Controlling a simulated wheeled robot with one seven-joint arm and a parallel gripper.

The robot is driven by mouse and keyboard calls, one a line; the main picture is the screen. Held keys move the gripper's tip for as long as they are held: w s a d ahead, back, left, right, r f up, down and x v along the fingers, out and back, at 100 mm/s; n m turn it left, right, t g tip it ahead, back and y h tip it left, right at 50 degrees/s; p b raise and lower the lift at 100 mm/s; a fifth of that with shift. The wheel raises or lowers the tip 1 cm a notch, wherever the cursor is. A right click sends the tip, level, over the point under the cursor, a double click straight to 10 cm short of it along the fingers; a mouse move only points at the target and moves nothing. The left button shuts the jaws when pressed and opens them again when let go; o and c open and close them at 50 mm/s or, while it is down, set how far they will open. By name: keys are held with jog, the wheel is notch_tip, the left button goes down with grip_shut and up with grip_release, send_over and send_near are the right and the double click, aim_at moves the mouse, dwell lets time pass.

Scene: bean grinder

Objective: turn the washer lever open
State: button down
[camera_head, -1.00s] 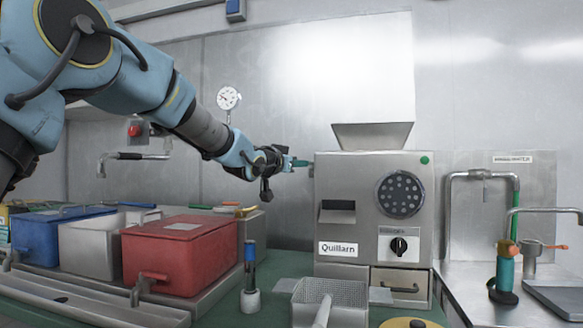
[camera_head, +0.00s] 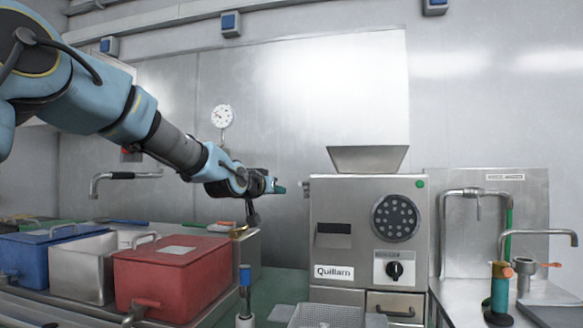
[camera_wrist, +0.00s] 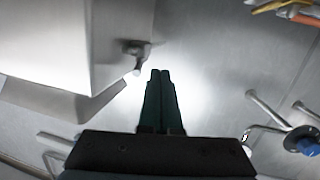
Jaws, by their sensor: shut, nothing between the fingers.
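My gripper (camera_head: 280,187) is shut and empty, its dark green fingers pointing right, just left of the upper left side of the steel grinder (camera_head: 330,215). A small metal stub (camera_head: 306,191) sticks out of that side, close to the fingertips. In the wrist view the shut fingers (camera_wrist: 160,78) lie right of a similar metal fitting (camera_wrist: 136,52) on a steel housing, apart from it. An orange-handled lever (camera_head: 552,265) sits by a metal cup at the far right sink. I cannot tell for certain which part is the washer lever.
Red (camera_head: 172,280), steel and blue (camera_head: 28,262) bins stand at the left. A tap (camera_head: 500,192) stands right of the grinder. A blue knob with thin metal bars (camera_wrist: 305,143) shows at the right of the wrist view.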

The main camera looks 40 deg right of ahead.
notch_tip(320, 180, up, 3)
jog(key=w+a+n+g+p, duration=0.1)
jog(key=w+n+p, duration=0.1)
jog(key=p, duration=0.1)
notch_tip(320, 180, up, 5)
jog(key=n+g+p, duration=0.2)
jog(key=p, duration=0.5)
send_over(304, 184)
jog(key=w+a, duration=0.4)
jog(key=shift+s+d+f+p, duration=0.15)
jog(key=shift+s+d+f, duration=0.2)
jog(key=shift+f, duration=0.35)
jog(key=shift+s+d+f+p, duration=0.25)
jog(key=shift+s+f, duration=0.15)
jog(key=shift+f, duration=0.35)
jog(key=shift+s+d+f+p, duration=0.1)
jog(key=shift+s+d+f, duration=0.25)
jog(key=shift+f, duration=0.35)
jog(key=shift+s, duration=0.1)
